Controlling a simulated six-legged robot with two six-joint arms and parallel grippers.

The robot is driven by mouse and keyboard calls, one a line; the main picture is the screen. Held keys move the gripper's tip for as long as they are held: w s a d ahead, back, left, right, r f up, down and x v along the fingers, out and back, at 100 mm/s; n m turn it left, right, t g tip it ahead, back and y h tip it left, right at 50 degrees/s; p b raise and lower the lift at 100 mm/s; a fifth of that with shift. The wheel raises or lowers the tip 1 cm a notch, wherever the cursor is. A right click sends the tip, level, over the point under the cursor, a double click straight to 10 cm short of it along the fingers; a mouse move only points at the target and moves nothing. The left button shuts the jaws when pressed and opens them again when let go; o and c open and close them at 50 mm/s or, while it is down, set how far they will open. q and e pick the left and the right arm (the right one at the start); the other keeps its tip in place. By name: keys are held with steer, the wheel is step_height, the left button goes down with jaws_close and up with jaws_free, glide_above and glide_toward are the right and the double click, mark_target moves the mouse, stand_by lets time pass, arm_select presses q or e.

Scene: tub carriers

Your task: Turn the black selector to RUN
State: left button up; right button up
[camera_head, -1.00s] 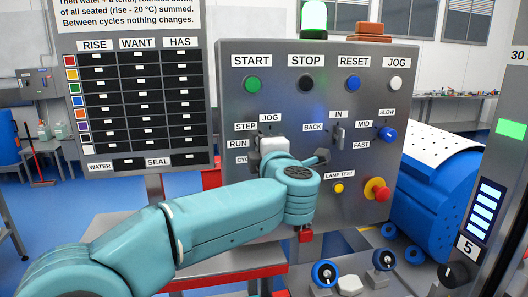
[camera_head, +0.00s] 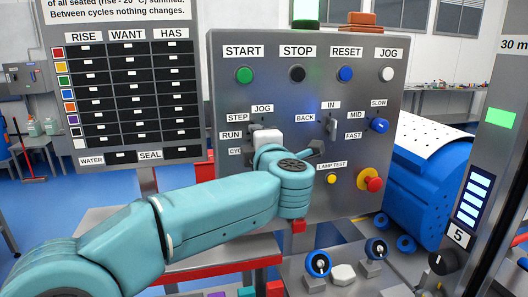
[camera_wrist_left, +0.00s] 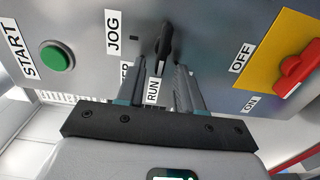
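The black selector (camera_wrist_left: 163,45) is on the grey panel, with its narrow end toward the RUN label (camera_wrist_left: 152,90) in the left wrist view. In the head view only a small dark part of it (camera_head: 255,127) shows beside the JOG and STEP labels; my wrist hides the rest. My left gripper (camera_wrist_left: 160,72) is at the panel, its two fingers apart on either side of the selector's narrow end. I cannot tell whether they touch it. The STEP label is partly hidden by a finger. My right gripper is not in view.
A START button (camera_head: 244,75) and other buttons line the panel top. A lever (camera_head: 332,127), blue knob (camera_head: 379,125) and red mushroom button (camera_head: 370,180) are to the right. A red switch on a yellow plate (camera_wrist_left: 275,55) is near my left gripper.

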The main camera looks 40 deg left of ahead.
arm_select(q)
steer(key=b+v, duration=0.1)
steer(key=v, duration=1.4)
steer(key=shift+s+d, duration=0.15)
steer(key=shift+s, duration=0.15)
steer(key=shift+d, duration=0.1)
